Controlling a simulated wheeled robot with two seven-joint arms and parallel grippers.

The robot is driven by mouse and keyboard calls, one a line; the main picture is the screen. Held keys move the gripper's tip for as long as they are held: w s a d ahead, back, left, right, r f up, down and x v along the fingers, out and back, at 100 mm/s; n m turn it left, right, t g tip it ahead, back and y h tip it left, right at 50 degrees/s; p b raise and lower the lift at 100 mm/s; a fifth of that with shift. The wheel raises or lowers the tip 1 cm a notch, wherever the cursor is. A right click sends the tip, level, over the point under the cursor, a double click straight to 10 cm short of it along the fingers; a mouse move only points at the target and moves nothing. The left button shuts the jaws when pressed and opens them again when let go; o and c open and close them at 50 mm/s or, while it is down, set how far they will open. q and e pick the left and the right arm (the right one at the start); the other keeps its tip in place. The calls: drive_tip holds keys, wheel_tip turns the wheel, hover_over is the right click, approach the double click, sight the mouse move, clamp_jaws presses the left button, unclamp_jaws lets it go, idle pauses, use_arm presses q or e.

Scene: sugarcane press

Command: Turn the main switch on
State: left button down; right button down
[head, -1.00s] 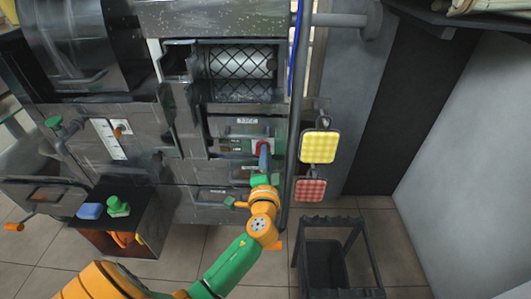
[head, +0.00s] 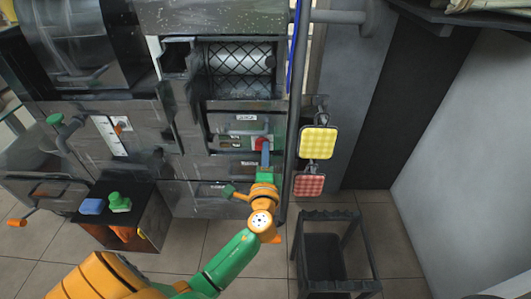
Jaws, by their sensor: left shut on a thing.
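The main switch (head: 257,144) is a small red knob on a light plate, on the front of the dark metal press. My left arm comes up from the bottom left. Its gripper (head: 265,147) is shut on the main switch, with a blue-grey finger reaching up to the red knob. The finger hides part of the knob, so I cannot tell which way the knob points. My right gripper is not in view.
A yellow pad (head: 318,142) and a red pad (head: 309,185) hang right of the switch, beside a vertical pipe. A blue sponge (head: 92,206) and a green item (head: 119,203) sit on a low box at left.

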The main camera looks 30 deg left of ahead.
use_arm(q)
drive_tip(key=c, duration=0.8)
unclamp_jaws()
drive_tip(key=v, duration=0.7)
